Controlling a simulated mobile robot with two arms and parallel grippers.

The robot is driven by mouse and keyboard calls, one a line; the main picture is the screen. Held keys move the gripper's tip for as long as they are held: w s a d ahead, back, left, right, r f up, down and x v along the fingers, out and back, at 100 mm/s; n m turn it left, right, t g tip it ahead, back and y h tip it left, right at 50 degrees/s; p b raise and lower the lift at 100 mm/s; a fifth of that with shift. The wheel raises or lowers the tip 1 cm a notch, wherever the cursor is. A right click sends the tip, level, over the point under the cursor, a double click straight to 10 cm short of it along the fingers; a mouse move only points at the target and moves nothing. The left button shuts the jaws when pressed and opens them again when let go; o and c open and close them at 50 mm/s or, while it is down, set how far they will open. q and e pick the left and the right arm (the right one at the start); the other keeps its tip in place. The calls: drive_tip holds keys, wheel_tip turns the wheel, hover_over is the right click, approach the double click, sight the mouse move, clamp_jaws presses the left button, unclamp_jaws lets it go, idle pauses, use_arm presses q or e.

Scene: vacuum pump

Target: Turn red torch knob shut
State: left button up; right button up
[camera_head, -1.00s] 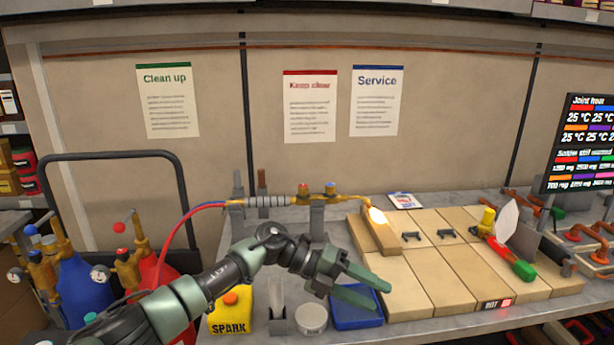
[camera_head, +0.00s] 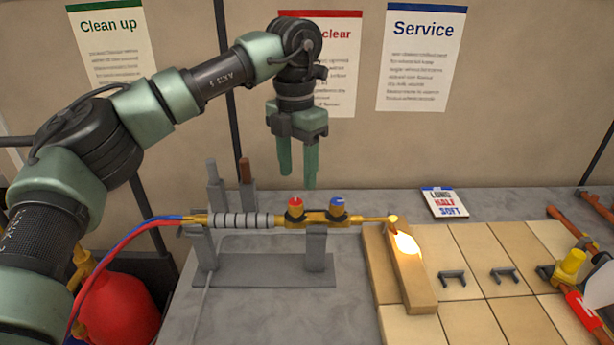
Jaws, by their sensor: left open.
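The brass torch (camera_head: 250,220) lies level on a grey stand (camera_head: 265,268), its lit tip at the right glowing over a firebrick. The red torch knob (camera_head: 295,203) sits on top of the torch body, left of the blue knob (camera_head: 338,202). My left gripper (camera_head: 298,180) is open and points straight down. In the picture its fingertips are just above the red knob, with a gap; the depth between them is hard to tell. Nothing is between the fingers. My right gripper is out of view.
Two upright pegs (camera_head: 245,180) stand behind the torch at the left. Red and blue hoses (camera_head: 118,245) run from the torch's left end past my arm. A printed card (camera_head: 444,203) lies behind the tan tiles (camera_head: 465,318).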

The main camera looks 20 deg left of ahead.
sight(296, 202)
use_arm(q)
drive_tip(key=shift+w+a, duration=0.1)
drive_tip(key=shift+a, duration=0.15)
drive_tip(key=f, duration=0.1)
drive_tip(key=f+p, duration=0.1)
drive_tip(key=f, duration=0.1)
drive_tip(key=shift+s, duration=0.3)
wheel_tip(296, 202, down, 3)
drive_tip(key=shift+w+f+p, duration=0.1)
drive_tip(key=shift+f+p, duration=0.1)
drive_tip(key=shift+p, duration=0.35)
drive_tip(key=shift+f, duration=0.4)
clamp_jaws()
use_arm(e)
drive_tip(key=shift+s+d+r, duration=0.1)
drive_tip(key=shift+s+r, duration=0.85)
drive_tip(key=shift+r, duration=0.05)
